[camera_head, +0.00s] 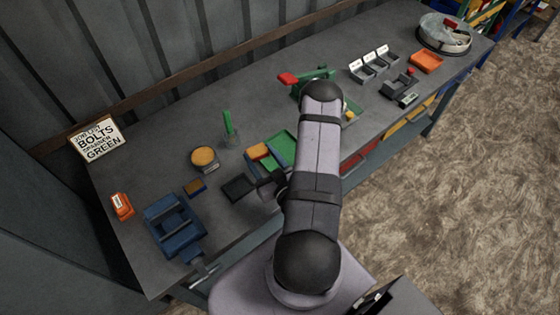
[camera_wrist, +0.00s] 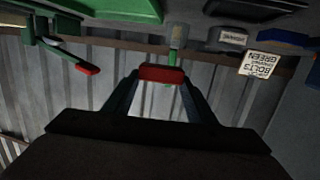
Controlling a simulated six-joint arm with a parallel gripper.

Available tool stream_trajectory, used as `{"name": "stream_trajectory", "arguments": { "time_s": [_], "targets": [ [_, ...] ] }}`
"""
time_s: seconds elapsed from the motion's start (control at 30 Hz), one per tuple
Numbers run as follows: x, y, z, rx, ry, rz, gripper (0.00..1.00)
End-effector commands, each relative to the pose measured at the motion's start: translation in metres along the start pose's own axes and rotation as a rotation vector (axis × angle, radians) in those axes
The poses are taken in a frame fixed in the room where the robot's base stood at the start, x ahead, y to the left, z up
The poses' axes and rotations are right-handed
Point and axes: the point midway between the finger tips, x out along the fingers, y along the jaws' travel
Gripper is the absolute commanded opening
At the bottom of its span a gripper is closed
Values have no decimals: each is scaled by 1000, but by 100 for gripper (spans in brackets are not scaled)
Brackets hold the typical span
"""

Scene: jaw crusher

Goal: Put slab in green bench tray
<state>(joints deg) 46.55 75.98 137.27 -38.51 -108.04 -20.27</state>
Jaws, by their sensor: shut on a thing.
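The slab (camera_head: 258,151) is an orange-red block. It also shows in the wrist view (camera_wrist: 161,74), where my gripper (camera_wrist: 162,78) has its two fingers closed on its ends. The green bench tray (camera_head: 287,146) lies on the bench, partly hidden by my arm; a green piece of it shows at the top of the wrist view (camera_wrist: 110,8). In the head view the slab overlaps the tray's left part and seems to be held above the bench. The exact height over the tray cannot be told. My arm hides part of the gripper in the head view.
A dark tray (camera_head: 238,188) stands left of the green tray. Behind are an upright green piece (camera_head: 228,122) and a round yellow-topped object (camera_head: 204,156). A green press with a red handle (camera_head: 288,78) stands to the right. A blue vise-like block (camera_head: 173,223) is at left.

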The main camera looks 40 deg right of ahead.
Motion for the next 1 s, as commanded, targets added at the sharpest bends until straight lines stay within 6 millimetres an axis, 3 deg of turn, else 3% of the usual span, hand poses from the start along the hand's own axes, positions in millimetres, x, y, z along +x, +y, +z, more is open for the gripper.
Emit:
{"name": "stream_trajectory", "arguments": {
  "time_s": [0.03, 0.2, 0.5, 0.73, 1.0],
  "targets": [
    [5, 15, 0, -2, 10, 26, 16],
    [11, 55, -16, 6, 11, 90, 16],
    [10, 109, -48, 18, 11, 167, 16],
    [3, 141, -73, 21, 9, 194, 16],
    [-4, 158, -93, 20, 6, 173, 16]
  ]
}}
